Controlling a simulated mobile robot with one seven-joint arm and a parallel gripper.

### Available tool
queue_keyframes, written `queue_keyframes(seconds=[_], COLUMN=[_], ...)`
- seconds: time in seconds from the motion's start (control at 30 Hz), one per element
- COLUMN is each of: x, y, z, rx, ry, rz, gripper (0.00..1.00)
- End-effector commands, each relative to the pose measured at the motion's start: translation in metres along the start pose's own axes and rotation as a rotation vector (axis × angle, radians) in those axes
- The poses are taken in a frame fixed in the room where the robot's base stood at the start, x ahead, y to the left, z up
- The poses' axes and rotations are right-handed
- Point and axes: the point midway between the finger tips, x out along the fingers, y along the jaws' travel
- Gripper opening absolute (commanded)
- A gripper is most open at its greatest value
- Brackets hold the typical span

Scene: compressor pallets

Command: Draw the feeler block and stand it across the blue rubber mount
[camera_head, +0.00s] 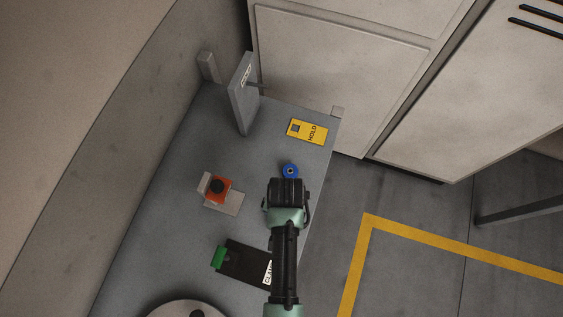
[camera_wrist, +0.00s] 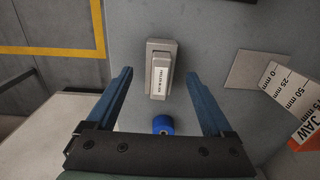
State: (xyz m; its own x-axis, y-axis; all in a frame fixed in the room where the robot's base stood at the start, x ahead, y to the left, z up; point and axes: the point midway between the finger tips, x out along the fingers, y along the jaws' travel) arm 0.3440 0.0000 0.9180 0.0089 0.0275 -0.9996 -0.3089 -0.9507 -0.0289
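The blue rubber mount (camera_head: 290,171) is a small round blue piece with a dark centre, on the grey bench near its right edge. It also shows in the wrist view (camera_wrist: 163,124), between my finger bases. The feeler block (camera_wrist: 161,78) shows only in the wrist view, as a pale grey block with a white label, against a larger grey piece that may be its holder. My gripper and arm likely hide it in the head view. My gripper (camera_wrist: 158,73) is open and empty, its blue fingers spread either side of the block. In the head view my gripper (camera_head: 288,191) is beside the mount.
An orange piece with a black knob (camera_head: 217,187) sits on a pale plate to the left. A millimetre scale (camera_wrist: 283,88) shows in the wrist view. A yellow HOLD card (camera_head: 307,131), an upright grey panel (camera_head: 243,100) and a black green-edged plate (camera_head: 240,263) also occupy the bench.

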Motion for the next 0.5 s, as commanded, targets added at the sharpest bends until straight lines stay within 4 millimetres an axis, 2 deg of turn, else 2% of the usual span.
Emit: queue_keyframes(seconds=[0.03, 0.07, 0.43, 0.5], x=[0.0000, 0.0000, -0.0001, -0.0001], y=[0.0000, 0.0000, 0.0000, 0.0000], z=[-0.0001, 0.0000, 0.0000, 0.0000], rx=[0.000, 0.000, 0.000, 0.000], ry=[0.000, 0.000, 0.000, 0.000], rz=[0.000, 0.000, 0.000, 0.000], gripper=[0.75, 0.69, 0.03, 0.00])
